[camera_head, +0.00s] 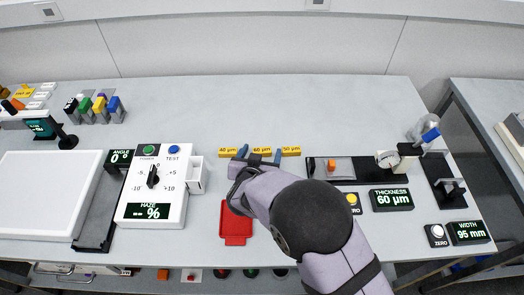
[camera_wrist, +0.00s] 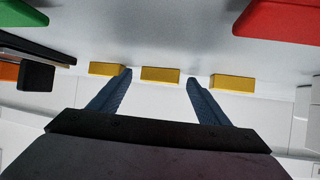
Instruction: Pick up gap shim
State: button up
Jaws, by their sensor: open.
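Three yellow shim pieces lie in a row on the bench: one labelled 40 µm (camera_head: 228,153), one labelled 60 µm (camera_head: 262,150) and one labelled 50 µm (camera_head: 291,150). My gripper (camera_head: 260,156) is open over this row, with its blue fingers on either side of the 60 µm piece in the head view. In the wrist view the middle yellow piece (camera_wrist: 160,75) shows between the fingertips (camera_wrist: 159,82). The other two yellow pieces (camera_wrist: 106,69) (camera_wrist: 233,82) lie outside the fingers. Nothing is held. Contact with the middle piece cannot be told.
A red tray (camera_head: 236,237) lies in front, left of my arm. A haze meter (camera_head: 155,203) stands to the left. A thickness gauge (camera_head: 400,158) with a readout of 60 µm (camera_head: 391,199) is on the right. The bench behind the row is clear.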

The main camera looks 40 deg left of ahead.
jog(key=c, duration=1.1)
